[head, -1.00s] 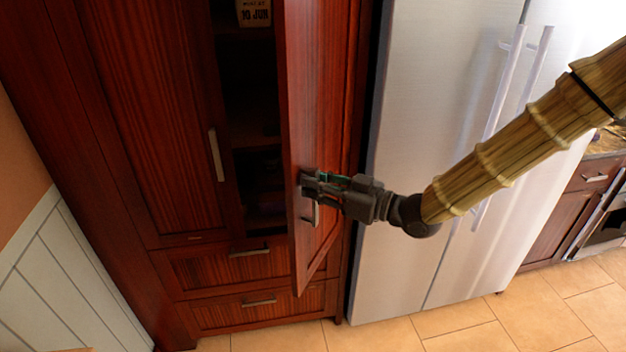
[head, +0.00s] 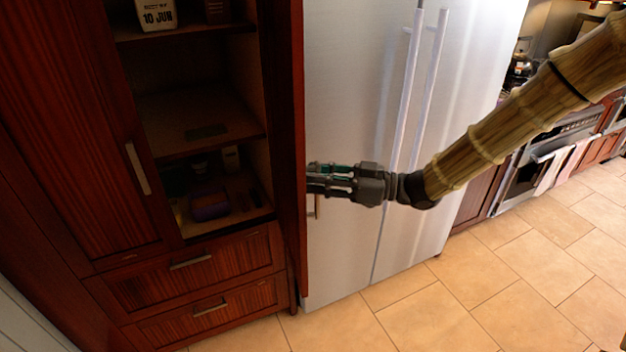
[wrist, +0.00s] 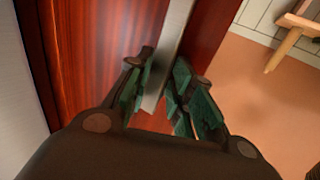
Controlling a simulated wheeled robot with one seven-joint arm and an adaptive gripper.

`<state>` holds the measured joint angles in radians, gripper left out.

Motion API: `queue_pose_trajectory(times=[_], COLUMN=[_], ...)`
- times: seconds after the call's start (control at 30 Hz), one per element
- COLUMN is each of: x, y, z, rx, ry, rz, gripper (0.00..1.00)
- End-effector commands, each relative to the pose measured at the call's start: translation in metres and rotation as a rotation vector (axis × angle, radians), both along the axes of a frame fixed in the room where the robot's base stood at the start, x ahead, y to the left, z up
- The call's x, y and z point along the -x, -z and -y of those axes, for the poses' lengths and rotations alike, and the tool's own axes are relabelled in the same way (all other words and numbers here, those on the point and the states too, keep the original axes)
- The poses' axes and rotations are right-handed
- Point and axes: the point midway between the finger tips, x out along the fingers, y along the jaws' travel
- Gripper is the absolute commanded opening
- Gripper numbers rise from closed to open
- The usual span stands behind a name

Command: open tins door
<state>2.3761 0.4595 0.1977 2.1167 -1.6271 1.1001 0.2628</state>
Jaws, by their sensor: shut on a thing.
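The cabinet's right-hand door (head: 293,120) is dark red wood and stands wide open, seen nearly edge-on in the head view. Its metal handle (head: 317,206) shows just below my gripper. My gripper (head: 312,178) is at the door's free edge. In the wrist view, the green-padded fingers of my gripper (wrist: 160,98) are on either side of the pale metal handle (wrist: 172,50), shut on it. The door panel (wrist: 100,50) fills the left of that view. The door's outer face is mostly hidden in the head view.
Open shelves (head: 200,85) hold a white calendar block (head: 157,14) and small dark items. The left door (head: 70,110) is closed, with shut drawers (head: 185,262) below. A silver fridge (head: 350,100) stands close to the right. Tiled floor (head: 440,300) is clear in front.

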Motion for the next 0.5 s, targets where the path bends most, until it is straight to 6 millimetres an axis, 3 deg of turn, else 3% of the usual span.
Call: queue_pose_trajectory(times=[0.1, 0.5], x=[-0.0102, -0.0134], y=[-0.0066, -0.0085], z=[0.0037, 0.0050], rx=[-0.006, -0.008], ry=[0.001, -0.005], rz=[0.008, 0.008], gripper=[0.00, 0.00])
